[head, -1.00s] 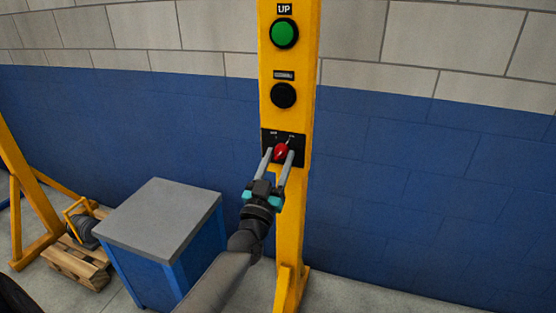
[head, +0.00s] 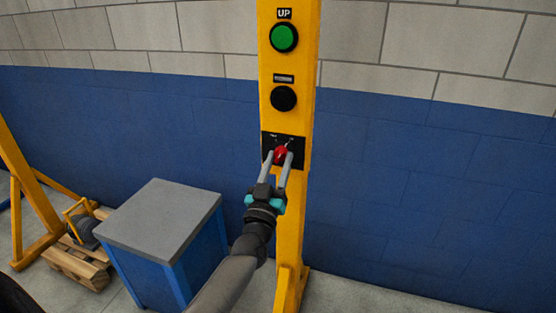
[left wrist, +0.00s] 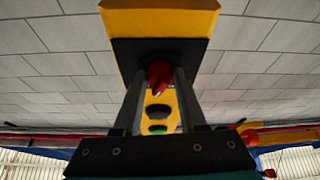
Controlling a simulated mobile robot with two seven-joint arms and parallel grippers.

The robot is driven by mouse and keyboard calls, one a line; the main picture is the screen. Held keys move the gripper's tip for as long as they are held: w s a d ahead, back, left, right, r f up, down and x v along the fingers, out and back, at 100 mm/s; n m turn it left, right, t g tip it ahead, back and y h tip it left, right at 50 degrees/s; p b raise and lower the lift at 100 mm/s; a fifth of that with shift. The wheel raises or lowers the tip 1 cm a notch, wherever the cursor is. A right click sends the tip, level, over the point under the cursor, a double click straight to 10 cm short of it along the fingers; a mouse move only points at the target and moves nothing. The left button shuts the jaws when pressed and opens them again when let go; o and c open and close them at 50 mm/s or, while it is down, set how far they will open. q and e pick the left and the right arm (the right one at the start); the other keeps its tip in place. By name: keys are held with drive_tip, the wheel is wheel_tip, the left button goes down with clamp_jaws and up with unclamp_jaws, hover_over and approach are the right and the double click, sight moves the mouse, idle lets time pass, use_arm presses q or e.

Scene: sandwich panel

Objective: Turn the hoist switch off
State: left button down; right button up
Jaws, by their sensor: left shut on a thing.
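The hoist switch is a red knob (head: 281,154) on a black plate (head: 300,144), low on a yellow post (head: 292,210). Small markings above the knob are too small to read surely. My left gripper (head: 281,160) is shut on the red knob, one finger on each side. In the left wrist view the red knob (left wrist: 159,76) sits between the two fingers of my left gripper (left wrist: 158,85). My right gripper is not in view.
A green button (head: 284,37) under an "UP" label and a black button (head: 284,98) sit higher on the post. A blue cabinet with a grey top (head: 160,218) stands left of my arm. The floor right of the post is clear.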

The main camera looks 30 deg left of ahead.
use_arm(q)
drive_tip(key=n+y+p, duration=0.1)
drive_tip(key=n, duration=0.2)
drive_tip(key=n+g+y+p, duration=0.1)
drive_tip(key=n+p, duration=0.1)
drive_tip(key=n, duration=0.1)
drive_tip(key=n+g+y+p, duration=0.1)
drive_tip(key=n, duration=0.1)
drive_tip(key=shift+d+r+n+y+p, duration=0.25)
drive_tip(key=shift+d+n+y+p, duration=0.05)
drive_tip(key=shift+n+p, duration=0.1)
drive_tip(key=shift+w+d+n+g+y+p, duration=0.1)
drive_tip(key=shift+n+g+y+p, duration=0.2)
drive_tip(key=shift+n+g+p, duration=0.8)
drive_tip(key=shift+d+n+g+y+p, duration=0.1)
drive_tip(key=shift+n+g+y+p, duration=0.3)
drive_tip(key=shift+n, duration=1.3)
drive_tip(key=shift+c, duration=2.3)
unclamp_jaws()
drive_tip(key=shift+a, duration=0.1)
